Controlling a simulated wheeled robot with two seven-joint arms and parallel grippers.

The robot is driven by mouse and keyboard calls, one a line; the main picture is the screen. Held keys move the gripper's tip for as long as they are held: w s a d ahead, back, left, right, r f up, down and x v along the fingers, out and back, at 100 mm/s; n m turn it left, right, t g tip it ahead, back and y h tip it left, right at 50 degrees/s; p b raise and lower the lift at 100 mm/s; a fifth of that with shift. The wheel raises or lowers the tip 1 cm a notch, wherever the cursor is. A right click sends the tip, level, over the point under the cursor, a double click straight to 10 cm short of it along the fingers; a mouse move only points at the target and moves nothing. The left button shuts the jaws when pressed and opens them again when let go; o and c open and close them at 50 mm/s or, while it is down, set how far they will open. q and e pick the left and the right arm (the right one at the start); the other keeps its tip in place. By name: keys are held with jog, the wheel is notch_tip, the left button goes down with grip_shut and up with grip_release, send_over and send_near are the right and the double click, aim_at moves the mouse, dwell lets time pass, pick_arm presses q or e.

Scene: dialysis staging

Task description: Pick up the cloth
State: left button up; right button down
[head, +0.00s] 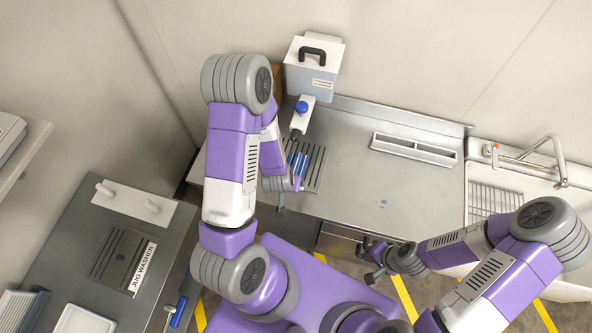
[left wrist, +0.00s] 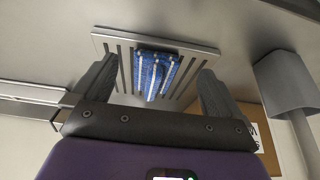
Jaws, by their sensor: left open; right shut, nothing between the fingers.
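A folded blue cloth with white stripes (left wrist: 152,70) lies on a slotted metal grate (left wrist: 205,50) in the left wrist view. In the head view the cloth (head: 297,160) shows partly behind my left arm, on the grate (head: 319,160) in the steel counter. My left gripper (left wrist: 157,90) is open, with its two fingers apart on either side of the cloth in the picture. Nothing is held, and I cannot tell how far the fingers are from the cloth. My right gripper (head: 371,264) is shut and empty in front of the counter's front edge.
A box-like container with a black handle (head: 311,70) and a blue-knobbed tap (head: 301,108) stand behind the grate. A narrow metal tray (head: 414,149) lies at the counter's back. A sink (head: 492,200) is at right, a jug washer (head: 120,255) at left. The counter's middle is clear.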

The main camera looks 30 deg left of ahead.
aim_at(296, 163)
pick_arm(q)
jog(key=shift+w+a+f+b, duration=0.15)
jog(key=shift+w+b, duration=0.55)
jog(key=shift+b, duration=1)
jog(key=shift+w+a+f+b, duration=0.15)
jog(key=shift+w+b, duration=0.55)
jog(key=shift+b, duration=0.95)
jog(key=w, duration=0.3)
jog(key=shift+w+a+r+p, duration=0.35)
jog(key=shift+a, duration=0.05)
jog(key=shift+w+a, duration=0.15)
jog(key=shift+w, duration=0.35)
jog(key=b+x, duration=0.2)
jog(key=x, duration=0.3)
jog(key=shift+f, duration=0.1)
jog(key=c, duration=1.1)
jog(key=shift+c, duration=0.2)
